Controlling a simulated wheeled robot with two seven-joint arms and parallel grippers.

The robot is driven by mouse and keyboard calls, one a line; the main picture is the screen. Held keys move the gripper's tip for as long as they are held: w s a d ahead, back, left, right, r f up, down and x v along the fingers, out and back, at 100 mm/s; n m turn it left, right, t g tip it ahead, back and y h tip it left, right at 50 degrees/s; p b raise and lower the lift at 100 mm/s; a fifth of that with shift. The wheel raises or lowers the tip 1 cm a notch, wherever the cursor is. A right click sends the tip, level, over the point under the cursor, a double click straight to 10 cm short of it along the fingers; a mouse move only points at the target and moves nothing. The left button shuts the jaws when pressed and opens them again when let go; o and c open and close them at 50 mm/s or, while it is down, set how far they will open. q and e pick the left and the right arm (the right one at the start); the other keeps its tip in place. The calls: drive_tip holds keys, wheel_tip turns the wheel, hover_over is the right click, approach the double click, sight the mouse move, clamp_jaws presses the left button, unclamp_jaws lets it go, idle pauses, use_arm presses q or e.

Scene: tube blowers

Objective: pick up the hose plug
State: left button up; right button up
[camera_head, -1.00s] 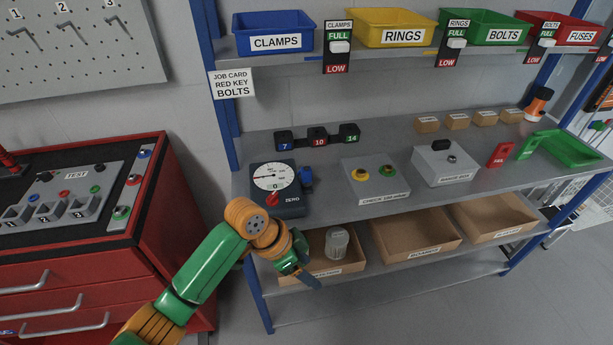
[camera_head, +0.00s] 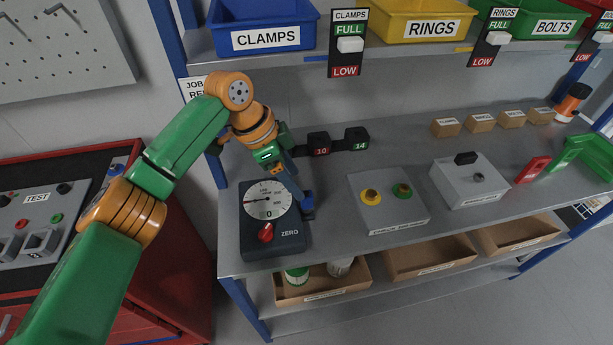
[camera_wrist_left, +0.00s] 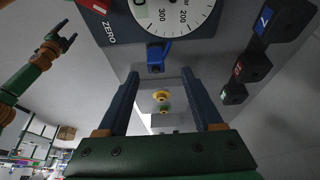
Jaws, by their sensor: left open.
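A blue fitting, which looks like the hose plug (camera_wrist_left: 155,55), sits at the side of the dark gauge box (camera_head: 275,238).
Black numbered blocks (camera_head: 356,139) stand close behind my left gripper. A grey box with yellow and green buttons (camera_head: 387,205) stands to the right. The shelf with the blue bin (camera_head: 262,20) hangs above.

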sight(306, 194)
use_arm(q)
drive_tip(key=shift+w+d+f, duration=0.1)
drive_tip(key=shift+w+f, duration=0.1)
drive_tip(key=shift+w, duration=0.05)
drive_tip(key=d+f, duration=0.1)
drive_tip(key=s+f+p, duration=0.1)
drive_tip(key=f, duration=0.1)
drive_tip(key=shift+s+d+f, duration=0.1)
drive_tip(key=shift+s+d, duration=0.05)
drive_tip(key=shift+d, duration=0.25)
drive_tip(key=shift+x, duration=1.2)
drive_tip(key=shift+w+f, duration=0.15)
drive_tip(key=shift+w, duration=0.1)
drive_tip(key=shift+a, duration=0.1)
clamp_jaws()
